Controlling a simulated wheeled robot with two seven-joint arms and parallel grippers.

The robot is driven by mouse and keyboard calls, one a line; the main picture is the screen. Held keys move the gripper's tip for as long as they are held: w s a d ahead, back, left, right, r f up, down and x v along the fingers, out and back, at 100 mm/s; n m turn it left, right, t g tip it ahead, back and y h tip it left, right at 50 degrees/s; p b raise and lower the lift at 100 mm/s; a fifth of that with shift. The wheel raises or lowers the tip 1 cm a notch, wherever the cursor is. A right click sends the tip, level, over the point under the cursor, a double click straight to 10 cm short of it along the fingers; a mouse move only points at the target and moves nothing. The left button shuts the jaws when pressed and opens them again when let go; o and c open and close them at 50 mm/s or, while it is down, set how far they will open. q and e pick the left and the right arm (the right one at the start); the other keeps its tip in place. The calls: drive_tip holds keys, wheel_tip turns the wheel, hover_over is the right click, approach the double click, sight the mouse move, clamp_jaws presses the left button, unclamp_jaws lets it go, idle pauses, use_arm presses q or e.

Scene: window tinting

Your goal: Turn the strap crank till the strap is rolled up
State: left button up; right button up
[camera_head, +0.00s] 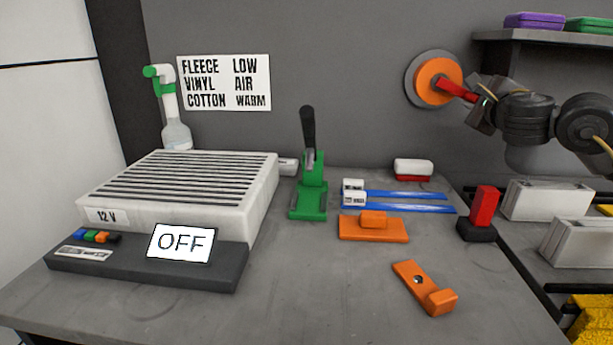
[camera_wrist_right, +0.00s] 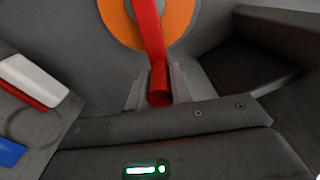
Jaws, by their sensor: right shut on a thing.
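The strap crank is on the wall at the upper right: a grey disc (camera_head: 412,80) with an orange hub (camera_head: 436,82) and a red crank arm with a handle (camera_head: 457,90). My right gripper (camera_head: 478,100) is shut on the red crank handle, to the right of the hub. In the right wrist view the red handle (camera_wrist_right: 160,85) stands between the two grey fingers, with the orange hub (camera_wrist_right: 178,22) behind it. No loose strap can be made out around the disc. My left gripper is not in view.
Below on the bench are a white-and-red block (camera_head: 413,168), blue strips (camera_head: 410,202), orange tools (camera_head: 373,230), a green lever press (camera_head: 308,190) and a red-handled tool (camera_head: 485,207). A shelf (camera_head: 520,38) is above my right arm.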

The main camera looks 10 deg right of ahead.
drive_tip(key=shift+d, duration=0.15)
idle(0.3)
drive_tip(key=shift+r+n+p, duration=0.75)
drive_tip(key=shift+r+n, duration=0.05)
drive_tip(key=shift+r, duration=0.15)
wheel_tip(320, 180, up, 2)
drive_tip(key=n+p, duration=0.1)
drive_tip(key=n, duration=0.1)
drive_tip(key=shift+r+n, duration=0.1)
drive_tip(key=shift+n, duration=0.2)
drive_tip(key=shift+r+n+p, duration=0.4)
drive_tip(key=shift+r+n, duration=0.25)
drive_tip(key=shift+n, duration=0.15)
drive_tip(key=shift+a+b, duration=0.35)
drive_tip(key=shift+b, duration=0.15)
drive_tip(key=shift+r+n+b, duration=0.2)
drive_tip(key=shift+n+b, duration=0.15)
drive_tip(key=shift+n, duration=0.15)
drive_tip(key=shift+r, duration=0.1)
drive_tip(key=shift+d, duration=0.1)
drive_tip(key=shift+r, duration=0.1)
